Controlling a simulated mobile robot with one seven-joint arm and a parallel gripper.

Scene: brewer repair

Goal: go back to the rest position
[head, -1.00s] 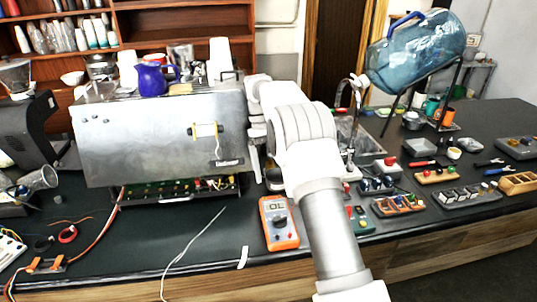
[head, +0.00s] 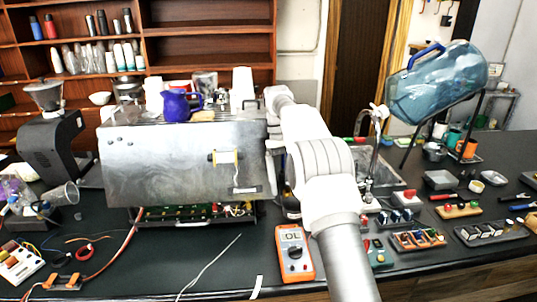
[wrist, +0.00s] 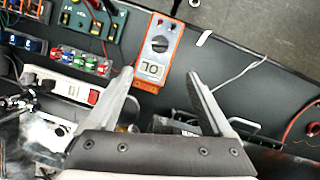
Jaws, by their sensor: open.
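My gripper shows in the wrist view (wrist: 165,95) with its two fingers spread apart and nothing between them. It is over the dark counter, with the orange multimeter (wrist: 157,50) beyond the fingertips. In the head view my white arm reaches forward, and my gripper is hidden behind it or behind the brewer's right side. The silver brewer (head: 185,160) stands on the counter left of my arm, with an open lower bay (head: 190,213) of boards and wires. The multimeter also shows in the head view (head: 294,254), lying in front of the brewer.
A blue water jug (head: 435,85) lies on a rack at the right. Several trays of parts (head: 420,240) fill the counter right of my arm. A purple pitcher (head: 182,105) and cups stand on the brewer. A grinder (head: 50,145) is at the left. A loose white wire (head: 210,265) lies in front.

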